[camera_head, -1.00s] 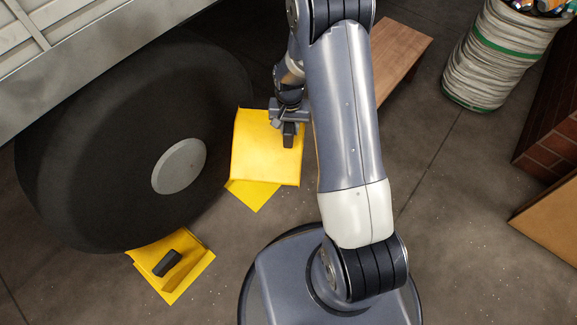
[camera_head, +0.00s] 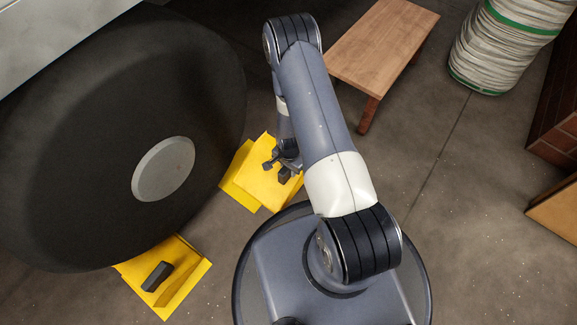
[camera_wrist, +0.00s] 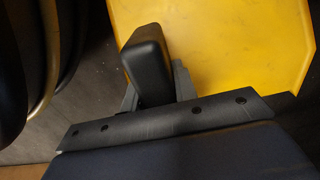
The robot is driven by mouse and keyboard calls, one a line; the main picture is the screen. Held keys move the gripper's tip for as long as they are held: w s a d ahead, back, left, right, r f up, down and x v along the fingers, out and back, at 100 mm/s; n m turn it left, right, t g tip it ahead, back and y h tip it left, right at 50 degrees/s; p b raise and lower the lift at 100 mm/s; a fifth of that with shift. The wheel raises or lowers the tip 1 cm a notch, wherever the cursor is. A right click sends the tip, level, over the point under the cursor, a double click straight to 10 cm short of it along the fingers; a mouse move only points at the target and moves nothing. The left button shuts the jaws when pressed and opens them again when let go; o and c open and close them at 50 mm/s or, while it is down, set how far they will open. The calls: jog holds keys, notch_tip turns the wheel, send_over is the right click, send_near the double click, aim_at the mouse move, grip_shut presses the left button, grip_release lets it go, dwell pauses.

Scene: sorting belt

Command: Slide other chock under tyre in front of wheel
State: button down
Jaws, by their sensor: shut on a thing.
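The big dark tyre (camera_head: 90,120) with a pale hub stands at the left in the head view. One yellow chock (camera_head: 183,290) with a dark handle lies on the floor at the tyre's near lower side. The other yellow chock (camera_head: 243,190) is at the tyre's right side, its left edge close to the tyre; I cannot tell if they touch. My gripper (camera_head: 284,172) is over this second chock and shut on its dark handle. In the wrist view the handle (camera_wrist: 147,60) is at the jaws, with the yellow chock face (camera_wrist: 225,50) beyond.
A wooden bench (camera_head: 383,45) stands behind my arm. A wound white reel with green bands (camera_head: 500,45) is at the back right, and brickwork (camera_head: 560,135) at the right edge. A pale vehicle body (camera_head: 50,35) overhangs the tyre. Floor on the right is open.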

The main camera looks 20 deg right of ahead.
aim_at(258, 161)
notch_tip(258, 161, down, 8)
jog(key=b, duration=0.4)
jog(key=shift+w+a+f+b, duration=0.1)
jog(key=shift+w+a+b, duration=0.95)
jog(key=shift+w, duration=0.5)
jog(key=shift+w+a+b, duration=1)
jog(key=shift+w+a, duration=0.2)
jog(key=shift+w, duration=0.35)
jog(key=shift+w+a+f+b, duration=0.1)
jog(key=shift+w+a+b, duration=0.95)
jog(key=shift+w, duration=0.5)
jog(key=shift+w+a+r, duration=0.15)
jog(key=shift+w+a, duration=0.7)
jog(key=shift+w, duration=0.2)
jog(key=shift+s+a+f, duration=0.2)
jog(key=shift+s+a, duration=0.25)
jog(key=shift+a, duration=0.1)
jog(key=shift+f, duration=0.35)
